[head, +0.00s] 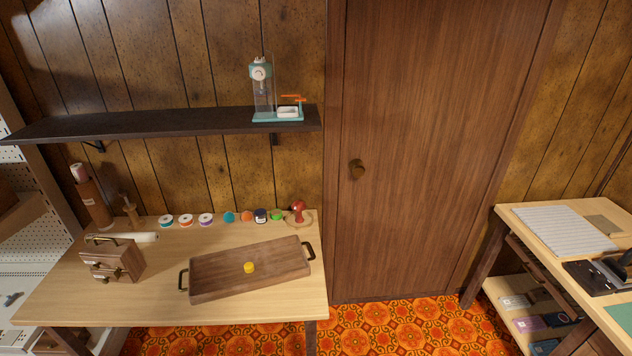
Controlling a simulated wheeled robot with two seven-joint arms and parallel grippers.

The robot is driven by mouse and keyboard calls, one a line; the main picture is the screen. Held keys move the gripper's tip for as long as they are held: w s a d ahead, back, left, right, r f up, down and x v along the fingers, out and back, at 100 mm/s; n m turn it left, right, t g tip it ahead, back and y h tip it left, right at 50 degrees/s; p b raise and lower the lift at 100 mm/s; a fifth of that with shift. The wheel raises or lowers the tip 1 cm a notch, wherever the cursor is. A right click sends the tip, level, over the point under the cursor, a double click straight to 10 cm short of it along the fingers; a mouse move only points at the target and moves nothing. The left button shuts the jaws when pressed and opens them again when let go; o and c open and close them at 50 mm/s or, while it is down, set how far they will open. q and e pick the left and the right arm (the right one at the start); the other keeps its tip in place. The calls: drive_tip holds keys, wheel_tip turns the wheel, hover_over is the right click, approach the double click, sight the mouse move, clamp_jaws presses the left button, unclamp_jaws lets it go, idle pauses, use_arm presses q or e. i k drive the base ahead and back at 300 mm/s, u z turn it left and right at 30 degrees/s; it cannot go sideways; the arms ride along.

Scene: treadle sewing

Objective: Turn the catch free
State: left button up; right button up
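A tall brown wooden door (420,130) stands shut in the middle of the head view. A small round bronze-brown knob or turn catch (357,169) sits near its left edge, at mid height. It is too small here to tell which way it is turned. A small wooden box (112,261) with a top handle and small metal fittings on its front stands at the left of the table. I cannot tell whether one of these fittings is a catch. Neither of my grippers is in view, and nothing touches the knob or the box.
A light wooden table (180,312) holds a wooden tray (215,277) with a yellow piece (249,267), several thread spools and a red-handled object (298,212). A dark shelf (190,123) hangs above it. Another table (545,209) stands right. Patterned floor before the door is clear.

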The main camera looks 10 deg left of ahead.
sight(117, 274)
drive_tip(key=u, duration=1.95)
drive_tip(key=k, duration=0.4)
drive_tip(key=u, duration=1.05)
drive_tip(key=k, duration=1)
drive_tip(key=u, duration=0.85)
drive_tip(key=i, duration=3.1)
drive_tip(key=z, duration=1.7)
drive_tip(key=i, duration=1)
drive_tip(key=z, duration=1)
